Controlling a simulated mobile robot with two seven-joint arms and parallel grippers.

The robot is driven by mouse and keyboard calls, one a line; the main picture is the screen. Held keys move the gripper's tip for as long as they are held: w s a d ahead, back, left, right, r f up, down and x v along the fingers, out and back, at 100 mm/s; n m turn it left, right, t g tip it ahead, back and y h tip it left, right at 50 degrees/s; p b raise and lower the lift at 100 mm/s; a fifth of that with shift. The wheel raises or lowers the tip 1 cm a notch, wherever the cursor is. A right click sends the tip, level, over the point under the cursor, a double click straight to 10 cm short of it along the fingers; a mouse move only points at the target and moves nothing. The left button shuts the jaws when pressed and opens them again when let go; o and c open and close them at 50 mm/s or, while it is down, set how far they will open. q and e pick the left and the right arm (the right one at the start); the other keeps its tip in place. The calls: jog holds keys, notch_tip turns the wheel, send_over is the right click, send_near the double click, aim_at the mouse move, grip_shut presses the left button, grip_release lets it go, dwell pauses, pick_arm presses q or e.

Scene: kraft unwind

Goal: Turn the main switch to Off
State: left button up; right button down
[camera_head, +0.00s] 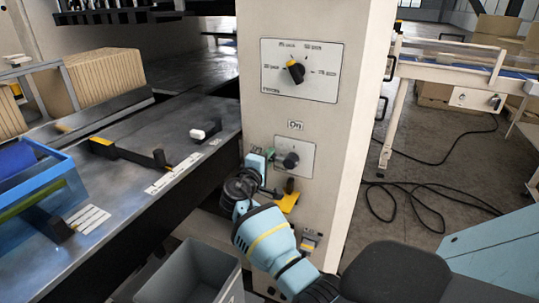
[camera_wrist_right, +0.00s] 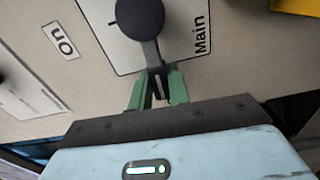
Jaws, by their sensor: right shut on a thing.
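The main switch (camera_head: 291,160) is a dark round knob on a pale plate low on the cream cabinet; it also shows in the right wrist view (camera_wrist_right: 140,18). An "On" label (camera_head: 295,125) sits above the plate, and "Main" is printed on it. The switch's grey handle (camera_wrist_right: 151,55) points down in the wrist view, toward the left in the head view, not at "On". My right gripper (camera_wrist_right: 157,85) has its green fingers closed around the handle's end; it shows left of the knob in the head view (camera_head: 268,168). No "Off" label is readable. My left gripper is out of view.
A dial plate (camera_head: 299,70) with a black and yellow selector is higher on the cabinet. A yellow part (camera_head: 288,202) sits just below the switch. A metal table (camera_head: 130,140) lies left and a grey bin (camera_head: 190,275) below. Cables (camera_head: 430,195) lie on the floor at right.

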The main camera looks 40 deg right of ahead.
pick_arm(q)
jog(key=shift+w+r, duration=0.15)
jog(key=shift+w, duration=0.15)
pick_arm(e)
jog(key=shift+f+n, duration=0.2)
jog(key=shift+n, duration=0.2)
jog(key=c, duration=1.3)
grip_release()
jog(key=shift+a, duration=0.1)
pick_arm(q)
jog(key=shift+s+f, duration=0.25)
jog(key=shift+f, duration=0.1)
pick_arm(e)
jog(key=v, duration=0.7)
jog(key=shift+s+a, duration=0.2)
jog(key=shift+a, duration=0.1)
